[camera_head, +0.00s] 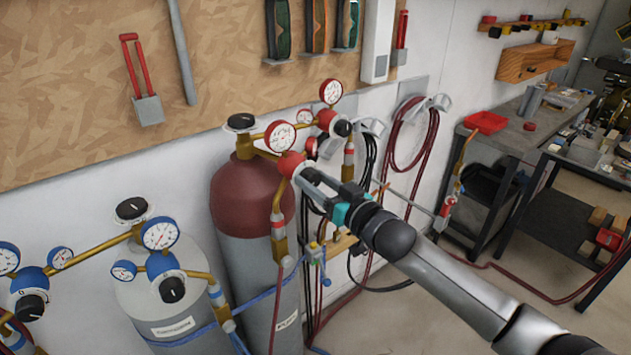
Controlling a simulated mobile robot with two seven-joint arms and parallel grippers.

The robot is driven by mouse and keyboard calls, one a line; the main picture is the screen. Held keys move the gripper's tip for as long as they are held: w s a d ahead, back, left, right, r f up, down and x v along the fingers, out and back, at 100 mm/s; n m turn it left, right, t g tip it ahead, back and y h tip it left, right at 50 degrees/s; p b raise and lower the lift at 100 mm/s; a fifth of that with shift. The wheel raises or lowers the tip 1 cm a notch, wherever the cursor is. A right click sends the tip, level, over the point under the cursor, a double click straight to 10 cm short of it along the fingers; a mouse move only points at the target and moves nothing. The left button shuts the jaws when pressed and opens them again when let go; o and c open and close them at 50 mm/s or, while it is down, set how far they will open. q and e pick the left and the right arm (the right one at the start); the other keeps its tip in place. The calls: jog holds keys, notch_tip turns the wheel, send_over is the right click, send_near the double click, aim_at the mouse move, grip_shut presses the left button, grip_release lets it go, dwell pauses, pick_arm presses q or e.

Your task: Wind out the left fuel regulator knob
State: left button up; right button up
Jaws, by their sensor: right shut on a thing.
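The left fuel regulator (289,162) is red and sits on the dark red gas cylinder (250,195), below a round red-rimmed gauge (280,136). My right gripper (304,175) reaches in from the lower right with its fingertips up against the front of this regulator. It is shut on the regulator's knob, which the fingers hide. The knob's turn cannot be seen. A second red regulator (325,119) stands just behind and to the right, with its black knob (342,128) in view and clear of the gripper. My left gripper is not in view.
Blue regulators with black knobs (172,289) sit at the lower left above a grey cylinder (165,312). Red and black hoses (415,150) hang on the wall behind my right arm. A workbench (515,137) stands at the right, with open floor before it.

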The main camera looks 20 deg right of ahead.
grip_shut()
dwell(0.3)
